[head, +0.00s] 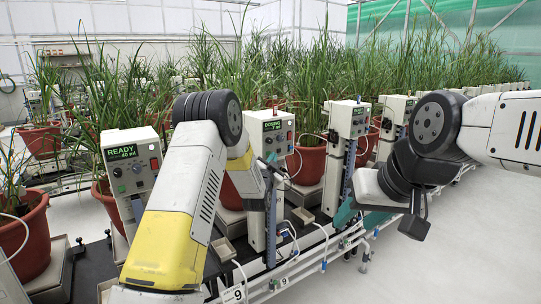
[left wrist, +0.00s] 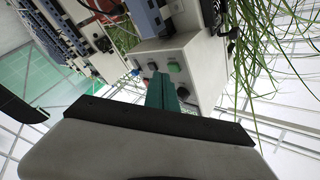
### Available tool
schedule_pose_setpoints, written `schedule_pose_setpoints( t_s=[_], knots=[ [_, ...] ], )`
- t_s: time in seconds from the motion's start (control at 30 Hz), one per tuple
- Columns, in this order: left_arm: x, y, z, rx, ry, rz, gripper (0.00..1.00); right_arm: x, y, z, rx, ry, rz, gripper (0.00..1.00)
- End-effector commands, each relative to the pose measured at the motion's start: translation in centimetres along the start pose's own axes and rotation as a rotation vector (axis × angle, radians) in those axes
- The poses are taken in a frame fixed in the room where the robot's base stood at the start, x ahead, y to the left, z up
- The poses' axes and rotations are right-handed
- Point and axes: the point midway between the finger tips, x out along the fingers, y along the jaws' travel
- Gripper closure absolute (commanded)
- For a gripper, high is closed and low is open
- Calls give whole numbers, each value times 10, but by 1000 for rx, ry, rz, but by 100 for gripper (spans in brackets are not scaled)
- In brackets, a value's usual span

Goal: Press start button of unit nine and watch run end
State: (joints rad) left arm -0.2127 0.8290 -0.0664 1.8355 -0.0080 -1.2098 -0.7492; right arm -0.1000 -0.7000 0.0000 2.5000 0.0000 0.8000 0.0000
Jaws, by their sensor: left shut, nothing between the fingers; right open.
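In the head view, a white control box (head: 282,142) with a red button and several other controls stands in the middle. Its small display (head: 272,126) has green text that looks like DOSING. A number 9 tag (head: 233,294) is on the front rail below. My left gripper (head: 269,162) is shut and empty at the lower front of this box, partly behind my arm. In the left wrist view its teal fingers (left wrist: 161,90) overlap the button face, near a green button (left wrist: 175,67); contact cannot be told. My right gripper (head: 358,214) is open and empty at the right.
A box at the left reads READY 40 ml (head: 123,153). More boxes (head: 349,118) and potted plants (head: 310,160) run along the row. Pipes and hoses (head: 300,262) line the front edge. The pale floor (head: 470,240) at the right is clear.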

Motion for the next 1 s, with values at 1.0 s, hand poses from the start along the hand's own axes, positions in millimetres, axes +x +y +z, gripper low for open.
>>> schedule_pose_setpoints(
  t_s=[1.0],
  knots=[
    [-36,26,-27,1,1,0,100,0,0,0,0,0,0,55]
  ],
)
